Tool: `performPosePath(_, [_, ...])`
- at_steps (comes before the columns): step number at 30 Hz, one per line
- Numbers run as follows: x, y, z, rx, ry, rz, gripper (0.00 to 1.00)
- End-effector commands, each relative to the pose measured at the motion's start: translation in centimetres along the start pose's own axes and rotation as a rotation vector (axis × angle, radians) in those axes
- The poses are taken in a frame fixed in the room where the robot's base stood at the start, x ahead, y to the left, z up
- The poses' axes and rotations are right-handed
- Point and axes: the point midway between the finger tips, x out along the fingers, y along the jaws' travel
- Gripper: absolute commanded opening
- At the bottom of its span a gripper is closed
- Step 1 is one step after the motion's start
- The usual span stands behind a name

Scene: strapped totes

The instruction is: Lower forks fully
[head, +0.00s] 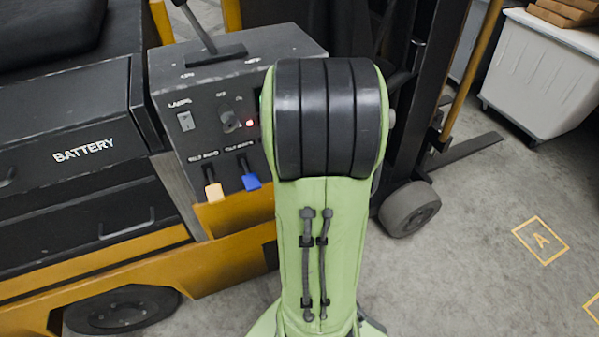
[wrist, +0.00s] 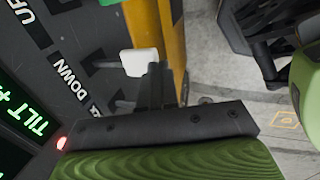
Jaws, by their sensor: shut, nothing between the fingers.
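A pale lever knob (wrist: 138,61) stands out near these words. My gripper (wrist: 156,80) is shut and empty, its dark fingers right beside the knob; I cannot tell whether they touch it. In the head view my arm hides my gripper and part of the control box (head: 225,75). One dark fork (head: 465,150) shows at the right, low near the floor; its exact height is unclear.
The box front carries a yellow-tipped lever (head: 214,191), a blue-tipped lever (head: 250,181), a lamp switch (head: 186,121) and a red light (head: 250,123). A green TILT display (wrist: 25,110) is at the wrist view's left. A white bin (head: 535,80) stands at the right.

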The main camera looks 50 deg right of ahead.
Motion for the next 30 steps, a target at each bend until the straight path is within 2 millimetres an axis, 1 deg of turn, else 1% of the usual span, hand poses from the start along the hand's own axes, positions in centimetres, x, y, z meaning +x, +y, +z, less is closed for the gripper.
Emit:
performPosePath(1, [-1.5, 0.0, 0.2, 0.004, -0.005, 0.007, 0.00])
performPosePath(9, [-7.1, -0.4, 0.3, 0.004, -0.006, 0.009, 0.00])
performPosePath(13, [-8.9, -0.6, 0.2, 0.003, -0.005, 0.008, 0.00])
performPosePath(17, [-9.6, -0.7, 0.2, 0.004, -0.005, 0.007, 0.00])
performPosePath(30, [-9.6, -0.7, 0.3, 0.004, -0.005, 0.006, 0.00])
